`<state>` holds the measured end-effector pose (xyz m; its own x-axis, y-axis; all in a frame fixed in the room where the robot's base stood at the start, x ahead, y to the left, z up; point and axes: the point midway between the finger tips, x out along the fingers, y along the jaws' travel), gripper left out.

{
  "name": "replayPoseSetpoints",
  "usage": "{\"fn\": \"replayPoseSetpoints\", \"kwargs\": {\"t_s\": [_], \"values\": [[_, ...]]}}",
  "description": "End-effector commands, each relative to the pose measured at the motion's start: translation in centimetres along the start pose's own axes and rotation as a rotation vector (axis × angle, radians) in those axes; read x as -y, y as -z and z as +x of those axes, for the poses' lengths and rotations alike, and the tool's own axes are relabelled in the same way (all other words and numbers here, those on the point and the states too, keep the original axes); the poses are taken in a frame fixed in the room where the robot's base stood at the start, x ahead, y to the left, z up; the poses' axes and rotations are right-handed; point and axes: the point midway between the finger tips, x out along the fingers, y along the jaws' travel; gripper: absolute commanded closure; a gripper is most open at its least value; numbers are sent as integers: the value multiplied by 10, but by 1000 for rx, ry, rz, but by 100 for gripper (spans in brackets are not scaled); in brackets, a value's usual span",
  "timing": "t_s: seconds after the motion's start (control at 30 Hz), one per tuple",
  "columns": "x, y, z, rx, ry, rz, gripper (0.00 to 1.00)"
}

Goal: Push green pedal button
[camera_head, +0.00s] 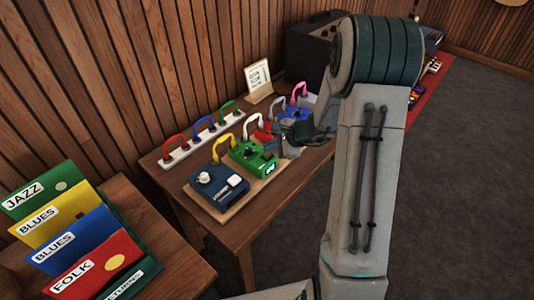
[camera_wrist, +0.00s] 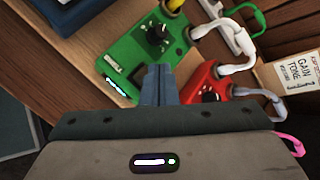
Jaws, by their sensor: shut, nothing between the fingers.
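The green pedal (camera_head: 248,160) sits on a light board on the wooden table, between the blue pedal and the red pedal. In the wrist view the green pedal (camera_wrist: 133,52) shows a dark knob, a small pale label and a lit display on its edge. My gripper (camera_wrist: 158,68) is shut and empty. Its fingertips overlap the lower right part of the green pedal in the wrist view; I cannot tell whether they touch it. In the head view my gripper (camera_head: 284,147) is just right of the green pedal, partly hard to make out. The pedal's button is not clearly visible.
A blue pedal (camera_head: 216,187) stands left of the green one and a red pedal (camera_wrist: 205,86) right of it. Cables arch between pedals. A white strip (camera_head: 201,138) with coloured cables lies behind. A sign (camera_head: 258,82) stands at the back. Record sleeves (camera_head: 72,240) are at left.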

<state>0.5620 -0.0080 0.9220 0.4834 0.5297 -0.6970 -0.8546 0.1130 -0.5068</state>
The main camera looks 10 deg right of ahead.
Motion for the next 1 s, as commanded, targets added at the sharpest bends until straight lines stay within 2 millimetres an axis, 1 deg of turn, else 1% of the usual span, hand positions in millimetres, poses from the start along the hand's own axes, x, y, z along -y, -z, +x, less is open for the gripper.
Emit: {"fn": "replayPoseSetpoints", "kwargs": {"t_s": [0.1, 0.5, 1.0], "values": [[8, -7, -10, 0, 2, -1, 100], [28, -28, -38, 0, 1, -1, 100], [28, -28, -39, 0, 0, 0, 100]]}}
